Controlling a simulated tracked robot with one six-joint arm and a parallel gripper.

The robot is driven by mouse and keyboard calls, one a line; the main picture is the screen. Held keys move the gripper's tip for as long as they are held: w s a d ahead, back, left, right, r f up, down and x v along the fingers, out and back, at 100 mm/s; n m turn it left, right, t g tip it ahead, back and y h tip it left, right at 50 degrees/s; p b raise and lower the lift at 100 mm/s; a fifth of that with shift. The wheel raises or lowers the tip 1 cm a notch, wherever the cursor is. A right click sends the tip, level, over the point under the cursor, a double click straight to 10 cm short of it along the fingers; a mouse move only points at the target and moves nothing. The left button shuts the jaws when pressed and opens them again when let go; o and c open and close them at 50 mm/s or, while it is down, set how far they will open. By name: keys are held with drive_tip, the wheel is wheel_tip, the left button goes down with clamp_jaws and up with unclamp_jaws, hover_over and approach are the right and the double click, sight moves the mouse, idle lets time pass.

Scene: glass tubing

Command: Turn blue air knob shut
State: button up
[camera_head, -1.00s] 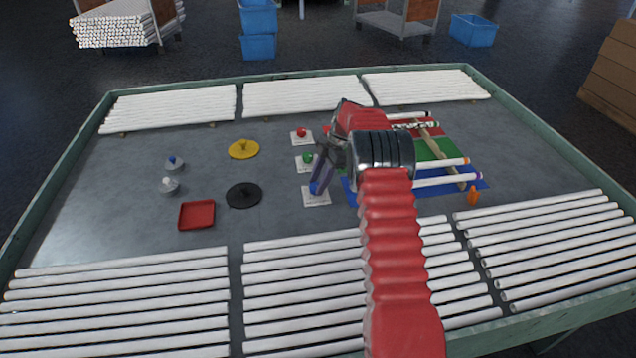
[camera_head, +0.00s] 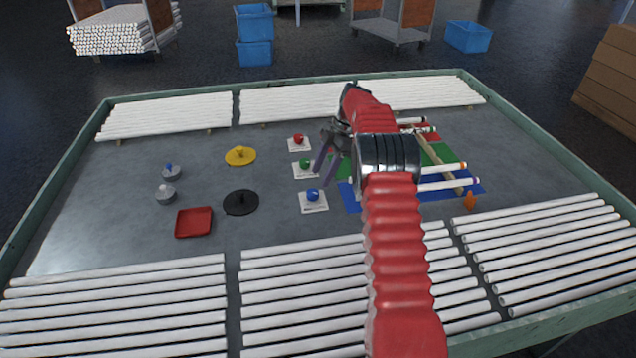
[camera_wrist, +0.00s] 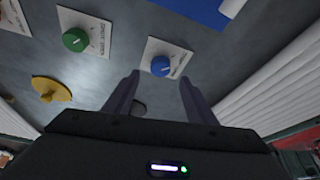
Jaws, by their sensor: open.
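The blue knob (camera_head: 313,195) sits on a white plate on the table, nearest of three knobs in a column. It also shows in the wrist view (camera_wrist: 160,66), with a pale pointer mark and small plate lettering I cannot read. My gripper (camera_head: 323,168) is open and empty, above and slightly beyond the blue knob in the head view. In the wrist view the two dark fingers (camera_wrist: 160,80) are spread, with the blue knob seen between and past their tips. The fingers appear clear of the knob.
The green knob (camera_head: 305,164) and red knob (camera_head: 298,140) stand beyond the blue one. A black disc (camera_head: 240,203), yellow disc (camera_head: 240,156) and red tray (camera_head: 194,222) lie to the left. Glass tubes rest on coloured mats to the right; tube rows line the front and back.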

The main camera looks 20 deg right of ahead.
drive_tip(key=v, duration=0.6)
drive_tip(key=shift+d+r, duration=0.2)
drive_tip(key=shift+r, duration=0.1)
